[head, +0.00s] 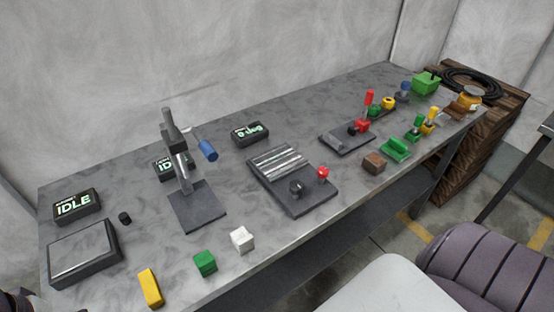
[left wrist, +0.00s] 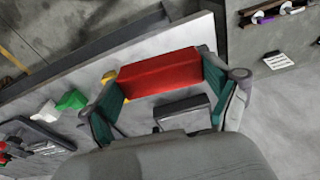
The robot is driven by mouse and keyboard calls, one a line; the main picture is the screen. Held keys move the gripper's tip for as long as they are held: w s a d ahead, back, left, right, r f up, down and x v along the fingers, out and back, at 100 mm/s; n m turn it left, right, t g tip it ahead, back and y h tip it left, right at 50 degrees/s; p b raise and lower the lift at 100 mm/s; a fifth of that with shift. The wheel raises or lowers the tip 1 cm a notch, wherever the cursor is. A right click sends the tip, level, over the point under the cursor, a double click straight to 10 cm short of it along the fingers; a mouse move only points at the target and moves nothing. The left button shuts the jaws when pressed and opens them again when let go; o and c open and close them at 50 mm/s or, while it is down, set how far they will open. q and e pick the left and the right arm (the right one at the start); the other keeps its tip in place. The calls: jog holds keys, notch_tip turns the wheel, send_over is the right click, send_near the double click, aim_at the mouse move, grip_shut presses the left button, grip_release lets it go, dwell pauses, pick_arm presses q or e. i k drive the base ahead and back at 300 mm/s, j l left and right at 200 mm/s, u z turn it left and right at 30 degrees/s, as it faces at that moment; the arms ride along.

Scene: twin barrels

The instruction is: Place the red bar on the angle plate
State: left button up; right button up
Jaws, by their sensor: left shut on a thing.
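The red bar (left wrist: 160,74) lies crosswise between the two teal fingers of my left gripper (left wrist: 158,78) in the left wrist view. The gripper is shut on the bar's ends and holds it over the bench. A dark flat box with a pale top panel (left wrist: 182,108) shows beyond the fingers; in the head view this box (head: 82,250) sits at the bench's left end. I cannot tell which object is the angle plate. In the head view only a dark bit of my left arm shows at the bottom left corner. My right gripper is not in view.
Near the bench's front edge are a yellow block (head: 150,287), a green cube (head: 205,262) and a white cube (head: 242,239). A press with a blue handle (head: 205,150) stands behind them. An IDLE display (head: 76,206) is at the left.

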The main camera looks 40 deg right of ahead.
aim_at(282, 164)
jog(key=i+l+z, duration=0.15)
jog(key=l, duration=0.3)
jog(key=l+z, duration=0.1)
jog(key=l, duration=0.3)
jog(key=i+l+z, duration=0.15)
jog(key=l, duration=0.25)
jog(key=i+l+z, duration=0.1)
jog(key=l, duration=0.3)
jog(key=i+l+z, duration=0.1)
jog(key=i+l, duration=0.1)
